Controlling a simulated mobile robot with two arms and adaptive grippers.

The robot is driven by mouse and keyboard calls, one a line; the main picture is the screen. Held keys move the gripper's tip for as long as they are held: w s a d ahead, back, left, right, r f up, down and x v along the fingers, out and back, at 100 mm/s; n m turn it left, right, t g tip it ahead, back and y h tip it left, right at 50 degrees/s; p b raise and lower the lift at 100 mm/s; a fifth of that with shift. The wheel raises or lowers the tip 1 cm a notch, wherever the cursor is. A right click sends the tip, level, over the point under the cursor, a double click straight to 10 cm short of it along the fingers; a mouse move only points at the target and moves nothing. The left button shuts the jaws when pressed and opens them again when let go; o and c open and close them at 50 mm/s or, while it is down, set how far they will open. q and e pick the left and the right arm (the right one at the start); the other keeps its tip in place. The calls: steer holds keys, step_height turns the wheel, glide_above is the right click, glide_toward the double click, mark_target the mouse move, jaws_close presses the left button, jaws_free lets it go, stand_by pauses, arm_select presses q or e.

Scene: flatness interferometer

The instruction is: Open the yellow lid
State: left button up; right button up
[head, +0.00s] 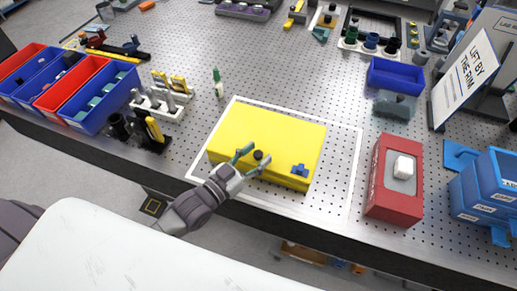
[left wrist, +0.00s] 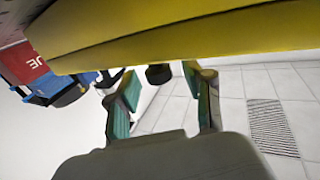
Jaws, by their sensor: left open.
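The yellow lid (head: 275,135) is flat and level on a low box in the middle of the perforated bench, within a white outline. A black knob (head: 258,155) is at its near side and a blue fitting (head: 299,170) is at its near right corner. My left gripper (head: 253,157) is open at the near edge, one finger to each side of the knob. In the left wrist view, the lid's yellow edge (left wrist: 200,35) crosses the top, and the knob (left wrist: 159,74) shows between the spread fingers. Contact cannot be told. My right gripper is not in view.
A red box (head: 380,205) with a white block (head: 403,167) on top stands to the right, with blue bins (head: 480,205) beyond it. A sign (head: 465,80) stands at the back right. Red and blue bins (head: 100,98) line the left. Bench behind the lid is mostly clear.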

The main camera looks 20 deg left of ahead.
arm_select(q)
steer(key=shift+w+d, duration=0.2)
steer(key=shift+w, duration=0.3)
jaws_close()
